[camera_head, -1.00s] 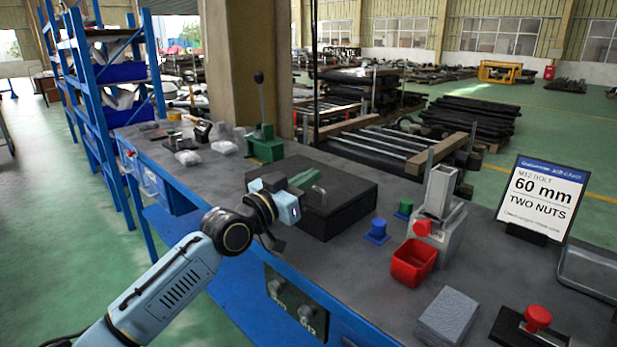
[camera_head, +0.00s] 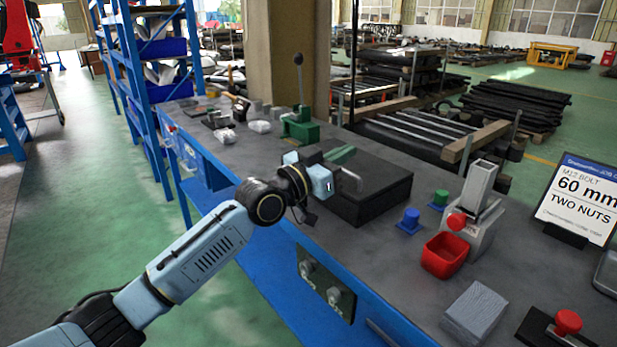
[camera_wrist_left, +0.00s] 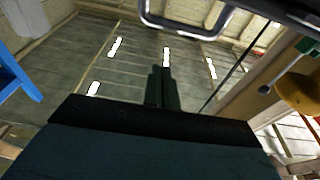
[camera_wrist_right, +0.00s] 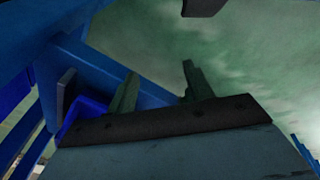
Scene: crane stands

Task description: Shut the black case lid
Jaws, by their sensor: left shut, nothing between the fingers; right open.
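The black case (camera_head: 385,182) stands on the grey bench. Its top looks flat and level, with no open gap visible from here. A silver handle (camera_head: 352,178) is at its front left side, and also shows in the left wrist view (camera_wrist_left: 190,30). My left gripper (camera_head: 345,153) is shut and empty, with its greenish fingers at the left part of the case top; I cannot tell whether they touch it. The left wrist view shows these fingers together (camera_wrist_left: 160,85), pointing up the picture. My right gripper (camera_wrist_right: 157,85) is open and empty, away from the case.
A green lever tool (camera_head: 300,130) stands behind the case. Blue (camera_head: 409,222) and green (camera_head: 438,200) pieces, a red bin (camera_head: 445,255) and a grey stand (camera_head: 480,205) are to its right. A job card (camera_head: 580,200) stands farther right. The bench's blue side (camera_wrist_right: 130,75) is near my right gripper.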

